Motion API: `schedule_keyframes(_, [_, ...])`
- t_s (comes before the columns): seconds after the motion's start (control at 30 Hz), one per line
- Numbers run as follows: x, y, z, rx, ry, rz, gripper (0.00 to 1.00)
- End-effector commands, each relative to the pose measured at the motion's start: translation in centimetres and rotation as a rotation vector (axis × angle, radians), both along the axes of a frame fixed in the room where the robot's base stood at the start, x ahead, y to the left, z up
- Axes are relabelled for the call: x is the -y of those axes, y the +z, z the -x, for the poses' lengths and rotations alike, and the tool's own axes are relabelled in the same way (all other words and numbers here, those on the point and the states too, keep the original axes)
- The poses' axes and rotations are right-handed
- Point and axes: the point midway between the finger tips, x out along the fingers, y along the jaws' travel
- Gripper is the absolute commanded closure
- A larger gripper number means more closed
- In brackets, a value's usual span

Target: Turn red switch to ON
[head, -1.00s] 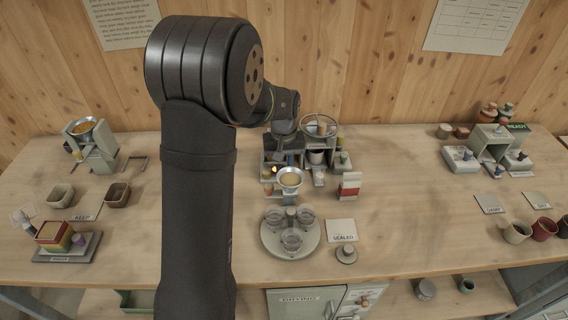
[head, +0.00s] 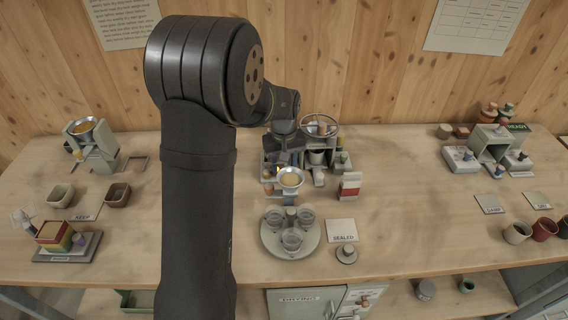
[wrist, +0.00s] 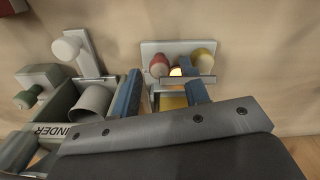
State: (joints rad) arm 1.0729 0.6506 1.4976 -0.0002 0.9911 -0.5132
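In the wrist view, a pale panel (wrist: 150,48) carries a red knob (wrist: 159,66), a yellow knob (wrist: 203,58) and a small glowing lamp (wrist: 175,71) between them. The red knob is the only red control I see there; its setting cannot be read. My gripper (wrist: 161,88) shows two blue fingers standing apart, with nothing visibly held. The right finger overlaps the panel's near edge, just right of the red knob; contact cannot be told. In the head view my gripper (head: 284,155) is down at the central machine, mostly hidden by my wrist.
The green grinder housing (wrist: 62,105) stands close left of my fingers in the wrist view. In the head view, a handwheel (head: 320,125), a brass-coloured pan (head: 290,178) and a red-and-white packet (head: 349,186) crowd the machine.

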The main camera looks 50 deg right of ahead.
Motion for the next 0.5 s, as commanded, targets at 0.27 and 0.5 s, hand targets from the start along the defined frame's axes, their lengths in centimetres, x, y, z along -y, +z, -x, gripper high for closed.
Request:
schedule_keyframes(0.27, [0.0, 0.0, 0.0, 0.000, -0.001, -0.001, 0.57])
schedule_keyframes(0.5, [0.1, 2.6, 0.0, 0.002, -0.001, 0.002, 0.57])
